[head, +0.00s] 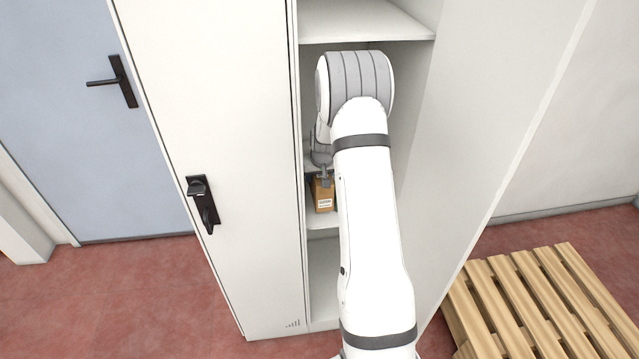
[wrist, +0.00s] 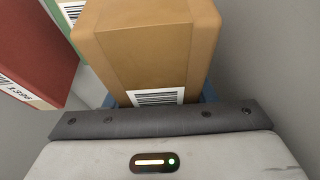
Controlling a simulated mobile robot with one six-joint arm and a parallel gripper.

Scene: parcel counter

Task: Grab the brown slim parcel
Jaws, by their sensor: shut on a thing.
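The brown slim parcel (head: 324,192) is inside the open cabinet, at or just above a shelf; I cannot tell if it touches the shelf. It has a white barcode label low on its near face. It fills the upper middle of the wrist view (wrist: 150,45). My gripper (head: 325,178) is shut on it, with blue finger parts showing at both sides of the parcel in the wrist view. The fingertips are mostly hidden behind the parcel. My white arm covers part of the cabinet opening in the head view.
In the wrist view a red box (wrist: 38,50) with a white label stands close left of the parcel, and a green box (wrist: 72,38) is behind it. A grey wall is close right. The cabinet door (head: 215,130) stands left; a wooden pallet (head: 540,305) lies right.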

